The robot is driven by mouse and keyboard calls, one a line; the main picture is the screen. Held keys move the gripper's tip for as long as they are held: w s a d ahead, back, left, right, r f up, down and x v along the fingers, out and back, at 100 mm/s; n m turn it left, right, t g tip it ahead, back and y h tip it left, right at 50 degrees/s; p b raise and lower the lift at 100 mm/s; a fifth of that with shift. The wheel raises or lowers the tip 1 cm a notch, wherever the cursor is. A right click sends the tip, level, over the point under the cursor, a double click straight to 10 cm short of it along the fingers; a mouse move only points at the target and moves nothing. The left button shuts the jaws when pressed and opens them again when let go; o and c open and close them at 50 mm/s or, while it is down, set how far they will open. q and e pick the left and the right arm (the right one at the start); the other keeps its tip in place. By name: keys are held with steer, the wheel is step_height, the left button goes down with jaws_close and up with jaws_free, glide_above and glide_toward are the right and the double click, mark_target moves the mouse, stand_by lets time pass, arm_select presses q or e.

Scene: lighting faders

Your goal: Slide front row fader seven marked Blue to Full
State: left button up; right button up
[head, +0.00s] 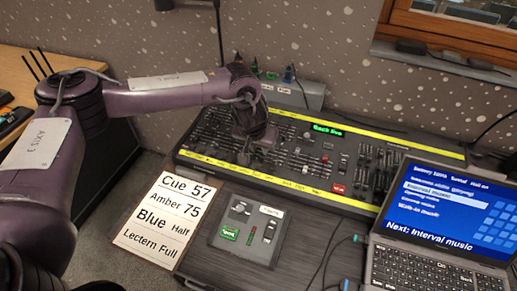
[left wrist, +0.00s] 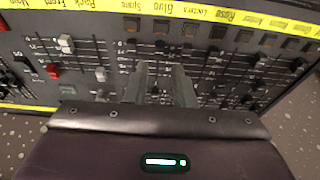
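The lighting desk (head: 330,196) has rows of faders and a yellow label strip along its front edge. In the left wrist view the strip (left wrist: 255,19) reads upside down, with a label that looks like Blue (left wrist: 155,22). A dark fader cap (left wrist: 161,44) sits in that column, close to the label. My left gripper (head: 243,156) is low over the left half of the desk. In the left wrist view its fingers (left wrist: 161,68) are apart, in line with that column. I cannot tell whether they touch a cap. My right gripper is not in view.
A cue card (head: 165,222) lists Blue Half. A small control box (head: 248,228) lies in front of the desk. A laptop (head: 440,225) stands close on the right. A red cap (left wrist: 52,71) and a white cap (left wrist: 66,43) are on neighbouring faders.

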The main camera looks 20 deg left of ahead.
mark_target(262, 157)
arm_select(q)
steer(key=b+x, duration=0.2)
steer(key=x, duration=0.1)
steer(key=shift+f, duration=0.15)
steer(key=shift+b+x, duration=0.8)
steer(key=shift+x, duration=0.7)
steer(key=c, duration=0.4)
steer(key=shift+w+d+r+b, duration=0.15)
steer(key=shift+w+b, duration=0.35)
steer(key=shift+w, duration=1.05)
steer(key=shift+w+r+b, duration=0.2)
steer(key=shift+w+b, duration=0.25)
steer(key=shift+w, duration=1.1)
steer(key=shift+c, duration=0.2)
steer(key=o, duration=0.4)
steer(key=shift+r, duration=0.1)
